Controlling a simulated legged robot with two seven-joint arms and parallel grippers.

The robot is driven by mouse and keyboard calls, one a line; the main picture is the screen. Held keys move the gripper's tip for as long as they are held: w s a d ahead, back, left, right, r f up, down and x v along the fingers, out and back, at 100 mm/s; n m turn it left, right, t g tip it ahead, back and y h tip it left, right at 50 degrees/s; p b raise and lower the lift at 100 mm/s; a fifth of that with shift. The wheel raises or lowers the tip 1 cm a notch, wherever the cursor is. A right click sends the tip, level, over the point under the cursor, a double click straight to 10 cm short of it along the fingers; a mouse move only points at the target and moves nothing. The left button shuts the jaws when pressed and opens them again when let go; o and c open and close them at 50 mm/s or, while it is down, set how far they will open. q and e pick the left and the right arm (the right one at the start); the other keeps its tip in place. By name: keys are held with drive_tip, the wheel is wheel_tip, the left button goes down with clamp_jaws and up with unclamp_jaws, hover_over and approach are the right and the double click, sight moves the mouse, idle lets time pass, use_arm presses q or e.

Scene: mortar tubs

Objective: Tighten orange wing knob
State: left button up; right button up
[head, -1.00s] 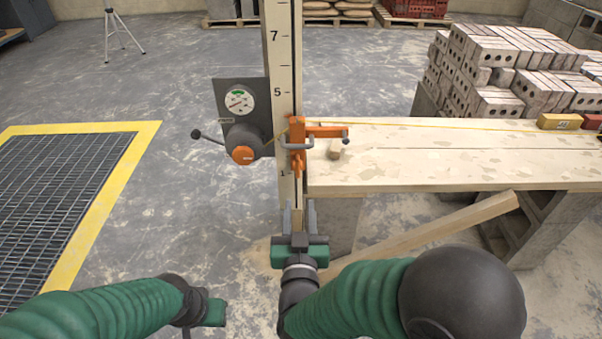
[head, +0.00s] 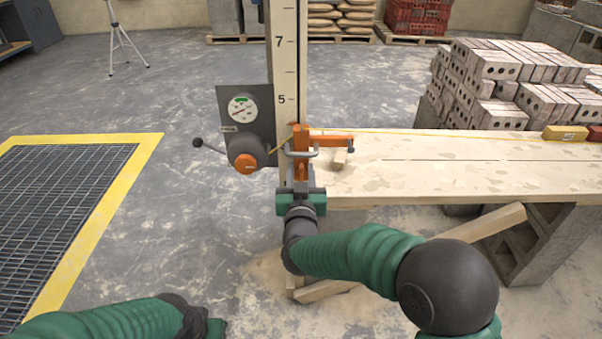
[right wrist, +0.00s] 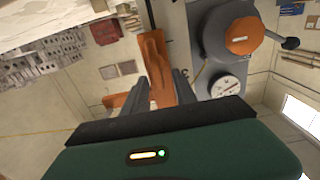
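The orange wing knob (right wrist: 152,48) hangs under the orange clamp (head: 301,142), which grips the tall graduated post (head: 285,75) by the plank's left end. In the head view my right gripper (head: 301,174) is just below the clamp and largely hides the knob. In the right wrist view the two grey fingers of this gripper (right wrist: 168,75) stand apart, with orange showing between and beyond their tips; contact is not clear. Of my left gripper, only a green and dark part (head: 214,329) shows at the bottom edge; its fingers are out of sight.
A gauge plate (head: 243,115) with a round orange knob (head: 246,164) and a side lever (head: 207,145) is left of the post. The plank (head: 450,165) extends right, carrying a yellow block (head: 565,132). Bricks (head: 500,90) stand behind. A yellow-edged floor grate (head: 65,200) lies left.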

clamp_jaws()
drive_tip(key=shift+d+m, duration=0.1)
drive_tip(key=shift+m, duration=0.2)
drive_tip(key=m+b, duration=0.1)
drive_tip(key=m, duration=0.2)
drive_tip(key=shift+d+f+m+b, duration=0.2)
drive_tip(key=shift+d+m+b, duration=0.2)
drive_tip(key=shift+d+f+m+b, duration=0.4)
drive_tip(key=shift+m+b, duration=1)
drive_tip(key=shift+m, duration=0.85)
drive_tip(key=shift+d+f+m+b, duration=0.2)
drive_tip(key=shift+f+m+b, duration=0.25)
drive_tip(key=shift+m+b, duration=1.45)
drive_tip(key=shift+d+f+m+b, duration=0.4)
drive_tip(key=shift+m+b, duration=0.55)
drive_tip(key=shift+m, duration=1.7)
drive_tip(key=shift+a, duration=0.1)
